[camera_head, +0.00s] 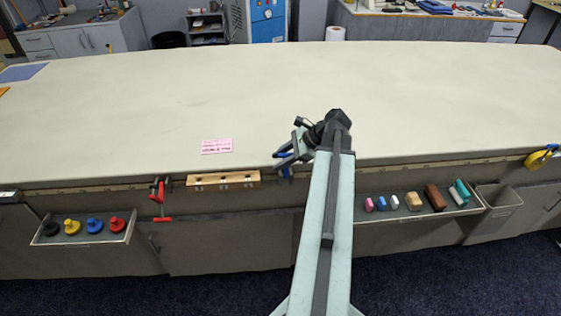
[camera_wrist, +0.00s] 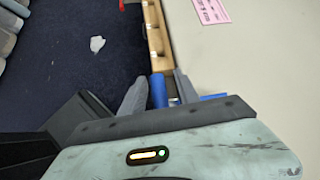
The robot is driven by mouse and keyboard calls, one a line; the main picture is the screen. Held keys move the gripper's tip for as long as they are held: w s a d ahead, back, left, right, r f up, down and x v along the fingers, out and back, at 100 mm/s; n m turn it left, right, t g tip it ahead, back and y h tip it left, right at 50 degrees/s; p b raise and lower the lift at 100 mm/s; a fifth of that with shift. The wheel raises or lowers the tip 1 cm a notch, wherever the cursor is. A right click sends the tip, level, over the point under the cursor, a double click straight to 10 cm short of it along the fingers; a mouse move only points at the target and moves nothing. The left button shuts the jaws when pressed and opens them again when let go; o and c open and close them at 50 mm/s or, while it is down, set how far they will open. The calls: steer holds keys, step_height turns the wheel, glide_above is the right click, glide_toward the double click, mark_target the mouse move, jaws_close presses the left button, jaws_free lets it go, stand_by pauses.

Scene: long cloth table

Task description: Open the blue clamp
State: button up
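The blue clamp (camera_head: 285,154) is at the table's front edge, partly hidden by my gripper in the head view. In the wrist view, a blue upright bar of the clamp (camera_wrist: 158,90) shows between my two fingers, and another blue part shows to the right, behind the right finger. My gripper (camera_head: 291,147) is at the clamp, over the table edge. In the wrist view, my gripper (camera_wrist: 161,77) has its fingers apart on either side of the blue bar. A narrow gap shows beside the right finger; contact on the left is unclear.
A red clamp (camera_head: 159,195) and a wooden rack (camera_head: 223,180) are on the front edge to the left. A pink note (camera_head: 216,146) lies on the table (camera_head: 420,95). Trays with knobs (camera_head: 85,238) and blocks (camera_head: 437,210) hang in front. The tabletop is mostly clear.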

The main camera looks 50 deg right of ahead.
jaws_close()
stand_by(1.3)
